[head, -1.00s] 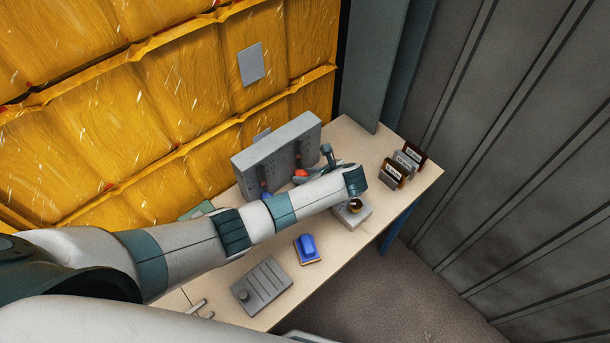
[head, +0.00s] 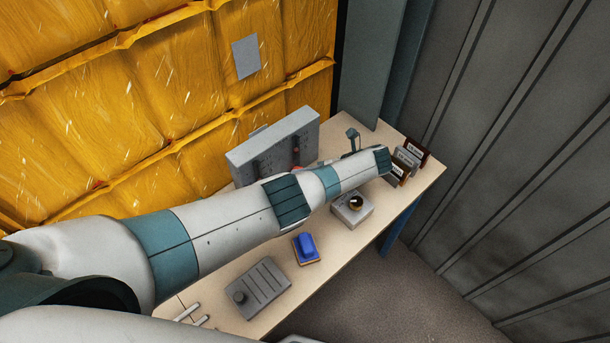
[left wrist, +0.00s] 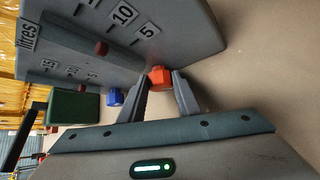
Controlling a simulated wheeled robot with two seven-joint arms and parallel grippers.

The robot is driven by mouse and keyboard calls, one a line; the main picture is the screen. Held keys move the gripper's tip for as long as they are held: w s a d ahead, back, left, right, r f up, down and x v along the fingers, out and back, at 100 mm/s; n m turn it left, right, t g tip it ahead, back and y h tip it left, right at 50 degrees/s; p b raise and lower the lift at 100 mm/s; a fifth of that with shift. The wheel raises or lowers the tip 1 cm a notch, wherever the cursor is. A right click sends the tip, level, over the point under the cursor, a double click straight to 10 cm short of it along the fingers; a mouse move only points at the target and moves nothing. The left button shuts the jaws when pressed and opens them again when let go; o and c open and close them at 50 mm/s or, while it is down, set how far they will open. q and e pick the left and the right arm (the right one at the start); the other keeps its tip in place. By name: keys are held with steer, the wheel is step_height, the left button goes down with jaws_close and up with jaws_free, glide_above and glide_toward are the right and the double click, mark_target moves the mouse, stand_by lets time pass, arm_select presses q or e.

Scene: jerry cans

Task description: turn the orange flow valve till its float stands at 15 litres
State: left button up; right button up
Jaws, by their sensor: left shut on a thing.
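The orange valve (left wrist: 160,77) sits at the foot of the grey gauge block (left wrist: 180,35) in the left wrist view. My left gripper (left wrist: 163,88) is shut on the valve, one finger on each side. The near scale shows 10 and 5 marks. A red float (left wrist: 101,48) shows in its slot, seemingly between 5 and 10; the slant prevents an exact reading. In the head view the gauge block (head: 270,145) stands at the back of the table, and my left arm hides the grip. My right gripper is not in view.
A blue knob (left wrist: 115,96) and a green box (left wrist: 72,106) are close to the left finger. On the table (head: 222,318) are a grey box with a dark round top (head: 352,207), a blue block (head: 306,247), a grey panel (head: 258,288) and labelled blocks (head: 408,158).

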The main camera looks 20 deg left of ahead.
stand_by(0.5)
arm_select(q)
steer(key=o, duration=1.1)
